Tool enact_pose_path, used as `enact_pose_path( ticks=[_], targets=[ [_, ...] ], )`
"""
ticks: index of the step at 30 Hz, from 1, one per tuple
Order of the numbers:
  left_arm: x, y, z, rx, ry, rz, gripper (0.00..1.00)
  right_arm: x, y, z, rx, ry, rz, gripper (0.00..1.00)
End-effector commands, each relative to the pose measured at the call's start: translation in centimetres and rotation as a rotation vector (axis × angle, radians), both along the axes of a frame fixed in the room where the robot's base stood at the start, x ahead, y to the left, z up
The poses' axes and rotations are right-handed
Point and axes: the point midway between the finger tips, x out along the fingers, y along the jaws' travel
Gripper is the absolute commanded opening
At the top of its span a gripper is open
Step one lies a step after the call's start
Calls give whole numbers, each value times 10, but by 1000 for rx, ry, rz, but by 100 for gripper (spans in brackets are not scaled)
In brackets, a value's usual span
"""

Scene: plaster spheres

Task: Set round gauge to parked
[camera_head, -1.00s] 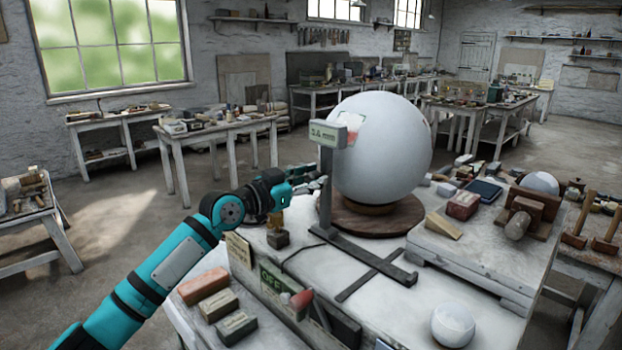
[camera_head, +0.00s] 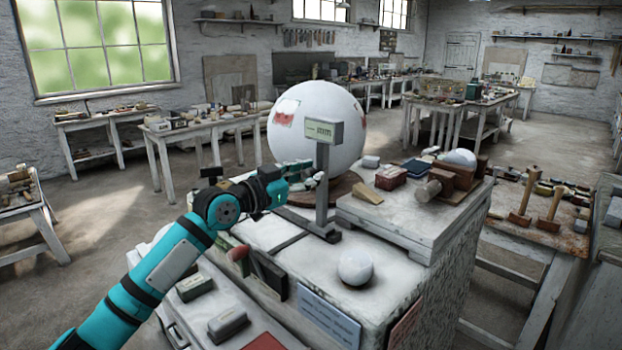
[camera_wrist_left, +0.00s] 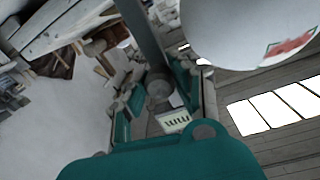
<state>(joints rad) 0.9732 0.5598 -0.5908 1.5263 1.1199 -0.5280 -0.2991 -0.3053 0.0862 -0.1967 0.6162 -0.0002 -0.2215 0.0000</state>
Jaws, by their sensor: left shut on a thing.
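The round gauge is a grey upright post (camera_head: 323,185) on a flat foot, with a small display box (camera_head: 323,129) on top showing dashes and "mm". It stands in front of the big white plaster sphere (camera_head: 335,130), which has a red-and-white patch and rests on a round wooden base (camera_head: 352,181). My left gripper (camera_head: 312,180) reaches in from the left and is shut on the gauge at its post. In the left wrist view the post (camera_wrist_left: 142,35) runs down between the fingers (camera_wrist_left: 162,95); the exact contact is partly hidden. My right gripper is not in view.
A small white ball (camera_head: 356,267) lies on the plinth top, near its front edge. A raised slab (camera_head: 400,215) at right bears a wooden wedge (camera_head: 366,196), blocks and a mallet. Grey blocks (camera_head: 228,324) lie on a lower surface at front left.

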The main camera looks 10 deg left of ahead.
Motion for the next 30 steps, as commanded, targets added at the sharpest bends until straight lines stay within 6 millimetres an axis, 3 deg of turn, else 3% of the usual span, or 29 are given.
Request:
enact_pose_path(
  ticks=[10, 11, 17, 26, 30],
  targets=[
    [-2, -6, -2, -2, 4, -12, 0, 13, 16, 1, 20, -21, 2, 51],
    [-2, -6, -2, -2, 4, -12, 27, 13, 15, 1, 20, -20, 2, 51],
    [-2, -5, -1, -2, 4, -10, 51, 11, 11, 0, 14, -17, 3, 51],
    [-3, -2, -1, -2, 1, -6, 51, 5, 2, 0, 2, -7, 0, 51],
    [-15, 9, -1, 0, 1, -5, 51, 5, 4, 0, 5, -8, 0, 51]
  ],
)
